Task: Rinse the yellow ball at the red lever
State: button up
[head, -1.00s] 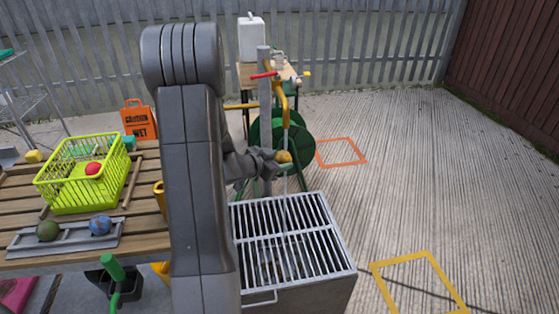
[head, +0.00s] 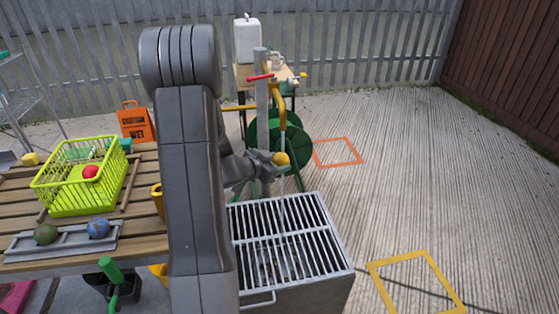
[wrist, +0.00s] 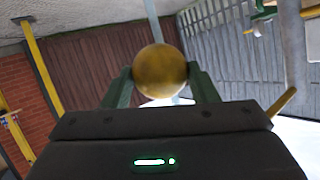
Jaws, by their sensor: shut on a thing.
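The yellow ball (head: 281,159) is held in my gripper (head: 276,161) above the metal grate. In the wrist view the ball (wrist: 160,71) sits between the two green fingers of my gripper (wrist: 161,84), with brownish marks on it. A thin stream of water (head: 283,205) runs down at the ball from the yellow spout (head: 283,103) and on to the grate. The red lever (head: 261,77) is on the grey post (head: 262,110) above and to the left of the spout.
The slatted bench (head: 143,213) at left carries a lime basket (head: 50,192) with a red ball (head: 91,172), and a grey rack (head: 25,245) with a green and a blue ball. The grated basin (head: 330,240) stands below my gripper. Open floor lies at right.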

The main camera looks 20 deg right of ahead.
jog(key=shift+w+a, duration=0.15)
jog(key=shift+s+a, duration=0.2)
jog(key=shift+a, duration=0.05)
jog(key=s+a, duration=0.5)
jog(key=shift+a, duration=0.25)
dwell(0.4)
dwell(0.5)
dwell(0.6)
jog(key=s+a+r+p, duration=0.3)
jog(key=r, duration=0.1)
jog(key=shift+s+a, duration=0.2)
jog(key=shift+a, duration=0.15)
